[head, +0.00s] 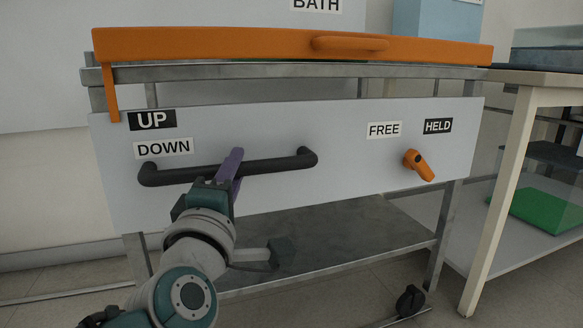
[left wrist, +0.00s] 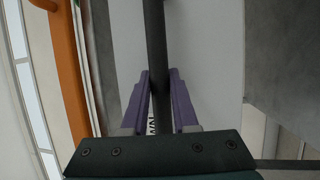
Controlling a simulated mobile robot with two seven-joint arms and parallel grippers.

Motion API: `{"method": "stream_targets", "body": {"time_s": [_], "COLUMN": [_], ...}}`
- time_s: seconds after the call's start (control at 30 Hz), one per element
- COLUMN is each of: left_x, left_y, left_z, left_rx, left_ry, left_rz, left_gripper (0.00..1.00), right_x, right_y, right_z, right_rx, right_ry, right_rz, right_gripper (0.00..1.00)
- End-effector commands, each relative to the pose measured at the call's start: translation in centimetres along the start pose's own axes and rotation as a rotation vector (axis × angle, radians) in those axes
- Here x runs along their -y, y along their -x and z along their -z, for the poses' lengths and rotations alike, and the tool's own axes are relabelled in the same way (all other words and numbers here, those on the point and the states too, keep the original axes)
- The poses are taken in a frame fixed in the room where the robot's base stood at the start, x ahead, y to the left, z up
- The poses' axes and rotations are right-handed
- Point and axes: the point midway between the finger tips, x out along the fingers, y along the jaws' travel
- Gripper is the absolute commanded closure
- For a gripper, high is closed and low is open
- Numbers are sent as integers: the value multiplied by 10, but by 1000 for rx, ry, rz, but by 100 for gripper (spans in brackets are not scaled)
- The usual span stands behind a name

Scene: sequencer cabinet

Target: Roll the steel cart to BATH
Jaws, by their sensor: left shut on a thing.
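The steel cart (head: 330,222) stands in front of me with a pale front panel (head: 340,150). A black bar handle (head: 275,164) runs across the panel's left half. My left gripper (head: 231,165) is shut on this handle near its middle. In the left wrist view its purple fingers (left wrist: 160,95) sit on either side of the black bar (left wrist: 156,40). An orange knob (head: 418,165) on the panel's right points down and right, below the FREE (head: 384,130) and HELD (head: 438,126) labels. The BATH label (head: 316,5) is on the wall behind. My right gripper is not in view.
An orange bar (head: 220,43) with a handle (head: 350,43) spans the cart's top; its left arm hangs beside the UP label (head: 152,119), above DOWN (head: 163,147). A bench (head: 540,78) with a pale leg (head: 500,195) stands close at right. A caster (head: 410,300) shows below.

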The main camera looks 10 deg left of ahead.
Motion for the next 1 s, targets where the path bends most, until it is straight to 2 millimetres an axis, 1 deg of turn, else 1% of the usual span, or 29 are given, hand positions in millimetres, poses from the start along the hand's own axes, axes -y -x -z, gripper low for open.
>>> {"method": "stream_targets", "body": {"time_s": [0.03,0.4,0.43,0.67,0.7,0.9,1.0], "left_x": [0,0,0,0,0,0,0], "left_y": [0,0,0,0,0,0,4], "left_z": [-2,-3,-3,-2,-2,-1,-1], "left_rx": [5,7,7,4,4,2,2], "left_ry": [0,-2,-2,-1,-1,-1,-2], "left_rz": [1,2,2,1,1,1,2], "left_gripper": [100,100,72,46,43,43,43], "right_x": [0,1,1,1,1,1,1], "right_y": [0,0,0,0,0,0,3], "right_z": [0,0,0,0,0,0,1], "right_rx": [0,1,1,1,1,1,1], "right_ry": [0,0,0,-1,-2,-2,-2], "right_rz": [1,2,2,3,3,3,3], "right_gripper": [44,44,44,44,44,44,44]}}
